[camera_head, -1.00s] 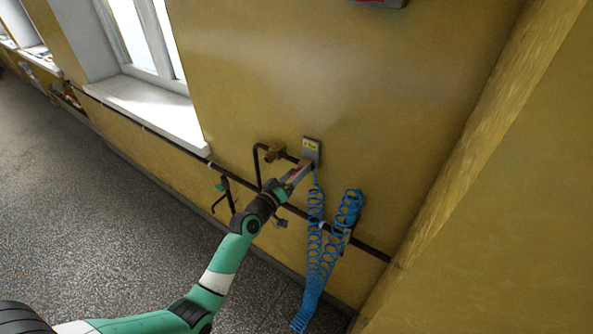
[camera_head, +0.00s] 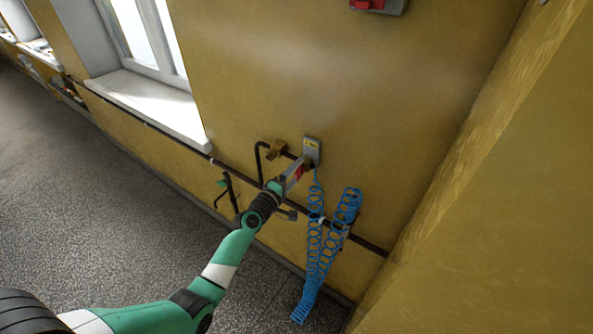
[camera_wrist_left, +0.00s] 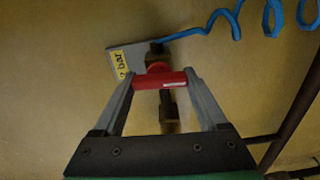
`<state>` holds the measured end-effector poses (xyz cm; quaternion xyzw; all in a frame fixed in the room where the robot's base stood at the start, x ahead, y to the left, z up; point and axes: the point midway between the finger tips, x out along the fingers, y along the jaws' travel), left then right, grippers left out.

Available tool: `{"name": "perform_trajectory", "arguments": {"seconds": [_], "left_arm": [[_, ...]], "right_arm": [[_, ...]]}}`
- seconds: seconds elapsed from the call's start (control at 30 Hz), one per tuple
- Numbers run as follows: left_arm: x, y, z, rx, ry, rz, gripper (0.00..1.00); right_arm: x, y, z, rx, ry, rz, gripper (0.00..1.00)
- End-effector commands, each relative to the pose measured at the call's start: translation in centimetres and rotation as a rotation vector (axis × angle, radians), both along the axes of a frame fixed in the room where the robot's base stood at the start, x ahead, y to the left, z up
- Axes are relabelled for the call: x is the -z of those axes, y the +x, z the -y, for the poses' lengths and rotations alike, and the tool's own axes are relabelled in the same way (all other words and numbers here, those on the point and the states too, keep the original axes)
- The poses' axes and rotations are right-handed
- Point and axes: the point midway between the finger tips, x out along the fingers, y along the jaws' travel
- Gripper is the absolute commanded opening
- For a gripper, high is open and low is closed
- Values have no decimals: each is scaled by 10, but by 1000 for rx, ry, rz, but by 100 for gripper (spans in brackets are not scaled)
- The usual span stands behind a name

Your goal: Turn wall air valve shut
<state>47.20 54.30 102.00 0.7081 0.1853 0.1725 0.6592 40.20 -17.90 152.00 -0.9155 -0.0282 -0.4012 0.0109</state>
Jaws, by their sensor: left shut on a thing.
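The wall air valve has a red handle (camera_wrist_left: 160,80), which lies across the short dark pipe (camera_wrist_left: 168,108) behind it in the left wrist view. My left gripper (camera_wrist_left: 163,79) is shut on this handle, with one finger at each end. In the head view my left gripper (camera_head: 297,173) reaches the wall just below a grey plate (camera_head: 311,151) with a yellow label; the label reads "bar" in the wrist view. The valve body is mostly hidden behind the handle and fingers. My right gripper is not in view.
A coiled blue hose (camera_head: 315,240) hangs from beside the valve and loops up to the right. A dark pipe (camera_head: 370,246) runs along the wall below. A brass fitting (camera_head: 275,150) sits left of the plate. A red switch box (camera_head: 378,5) is higher up.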

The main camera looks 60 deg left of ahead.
Motion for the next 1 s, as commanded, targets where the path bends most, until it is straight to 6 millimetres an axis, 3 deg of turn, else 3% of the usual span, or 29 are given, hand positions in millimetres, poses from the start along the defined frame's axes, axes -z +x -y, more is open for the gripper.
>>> {"name": "perform_trajectory", "arguments": {"seconds": [0.7,0.73,0.87,1.0], "left_arm": [[0,0,0,0,-79,45,19],[0,0,0,0,-79,45,77],[0,0,0,0,-77,44,100],[0,0,0,0,-76,44,100]], "right_arm": [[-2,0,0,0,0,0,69],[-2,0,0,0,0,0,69],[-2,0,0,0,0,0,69],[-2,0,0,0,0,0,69]]}}
